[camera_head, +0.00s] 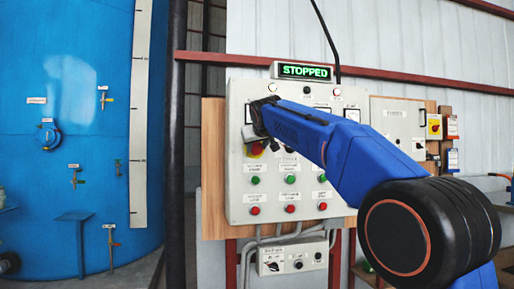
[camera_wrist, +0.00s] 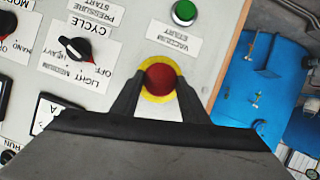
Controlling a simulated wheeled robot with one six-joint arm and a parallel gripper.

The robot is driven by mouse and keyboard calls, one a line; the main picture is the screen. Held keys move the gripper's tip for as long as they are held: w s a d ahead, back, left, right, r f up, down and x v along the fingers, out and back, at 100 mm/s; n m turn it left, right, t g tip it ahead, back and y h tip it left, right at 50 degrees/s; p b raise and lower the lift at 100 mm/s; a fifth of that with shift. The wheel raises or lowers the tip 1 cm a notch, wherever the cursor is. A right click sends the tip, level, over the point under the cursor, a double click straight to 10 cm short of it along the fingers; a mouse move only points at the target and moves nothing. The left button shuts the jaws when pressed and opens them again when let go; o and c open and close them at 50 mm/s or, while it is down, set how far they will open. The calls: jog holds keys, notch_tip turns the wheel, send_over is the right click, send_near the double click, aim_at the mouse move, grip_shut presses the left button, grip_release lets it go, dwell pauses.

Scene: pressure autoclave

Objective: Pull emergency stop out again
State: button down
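The emergency stop is a round red button (camera_wrist: 160,79) on a yellow ring (camera_wrist: 160,61), fixed to the grey control panel. In the head view, part of its yellow and red (camera_head: 256,148) shows just below my gripper (camera_head: 252,136). In the wrist view my gripper (camera_wrist: 159,80) has one dark finger on each side of the button. The fingers are apart, and a little yellow shows between them and the red cap. I see no clear contact. The lit display (camera_head: 303,71) above the panel reads STOPPED in green.
The panel (camera_head: 237,205) carries green and red buttons below the stop. In the wrist view a black selector knob (camera_wrist: 75,48) sits to the left and a green button (camera_wrist: 184,12) above. A blue tank (camera_head: 70,130) stands at the left, behind a dark post (camera_head: 176,150).

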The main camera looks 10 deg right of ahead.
jog(key=shift+s, duration=0.55)
jog(key=c, duration=1)
grip_release()
jog(key=shift+s, duration=0.15)
jog(key=v, duration=1.7)
jog(key=shift+s, duration=0.1)
jog(key=s+d+f+g, duration=0.3)
jog(key=s+f, duration=1)
jog(key=f, duration=0.6)
jog(key=s+d+f+m+g, duration=0.1)
jog(key=s+d+f+g, duration=0.1)
jog(key=s+f, duration=1.1)
jog(key=s+d+f+g+y, duration=0.1)
jog(key=s+d+f+g, duration=0.2)
jog(key=s+f, duration=1)
jog(key=shift+d+f+m+g, duration=0.15)
jog(key=shift+f+m+g, duration=0.05)
jog(key=shift+f, duration=2.9)
jog(key=shift+d+f+m+g, duration=0.2)
jog(key=shift+f, duration=2.9)
